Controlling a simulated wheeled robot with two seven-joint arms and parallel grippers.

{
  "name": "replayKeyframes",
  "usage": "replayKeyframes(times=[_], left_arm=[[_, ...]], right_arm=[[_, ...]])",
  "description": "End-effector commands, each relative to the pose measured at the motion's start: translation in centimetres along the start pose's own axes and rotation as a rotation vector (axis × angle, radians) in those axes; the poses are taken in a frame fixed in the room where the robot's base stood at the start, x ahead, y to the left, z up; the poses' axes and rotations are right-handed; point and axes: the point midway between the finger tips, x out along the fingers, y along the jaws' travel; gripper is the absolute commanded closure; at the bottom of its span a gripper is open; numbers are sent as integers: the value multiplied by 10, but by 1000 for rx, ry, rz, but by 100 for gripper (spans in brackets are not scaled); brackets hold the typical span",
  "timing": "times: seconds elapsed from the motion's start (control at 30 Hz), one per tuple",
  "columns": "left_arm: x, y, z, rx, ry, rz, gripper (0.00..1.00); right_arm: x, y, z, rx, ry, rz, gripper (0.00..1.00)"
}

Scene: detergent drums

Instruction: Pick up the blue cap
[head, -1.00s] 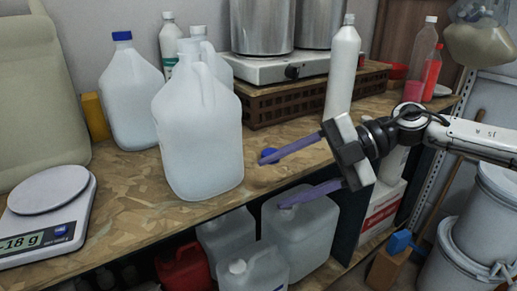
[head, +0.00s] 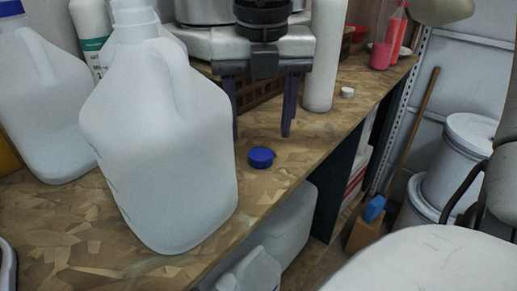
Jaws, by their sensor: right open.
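The blue cap (head: 261,158) lies on the wood-chip board worktop (head: 85,225), just right of a large uncapped white jug (head: 160,150). My right gripper (head: 262,137) is open and empty, with its two dark fingers pointing down. In the picture its fingertips are just above the cap, one to each side of it. The fingers look a little behind the cap and apart from it. My left gripper is not in view.
A blue-capped jug (head: 40,105) stands at the left. A tall white bottle (head: 322,60) stands right of the gripper, with a small white cap (head: 347,92) beside it. The worktop's front edge is close to the blue cap, with jugs (head: 285,225) below.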

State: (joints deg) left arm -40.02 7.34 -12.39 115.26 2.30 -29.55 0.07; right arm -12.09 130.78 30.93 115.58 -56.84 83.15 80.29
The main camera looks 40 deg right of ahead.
Motion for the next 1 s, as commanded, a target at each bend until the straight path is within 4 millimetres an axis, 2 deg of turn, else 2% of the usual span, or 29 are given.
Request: replayKeyframes(times=[0.4, 0.67, 0.73, 0.93, 1.0], left_arm=[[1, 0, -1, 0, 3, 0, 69], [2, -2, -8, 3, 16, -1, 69], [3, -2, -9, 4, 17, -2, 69], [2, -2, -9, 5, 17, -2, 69], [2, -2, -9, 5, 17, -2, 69]], right_arm=[[51, -3, -2, 0, 2, 1, 43], [55, -3, -2, 2, 0, 3, 43], [55, -3, -2, 2, 0, 3, 50], [54, -3, -2, 2, 0, 3, 84], [54, -3, -2, 2, 0, 3, 86]])
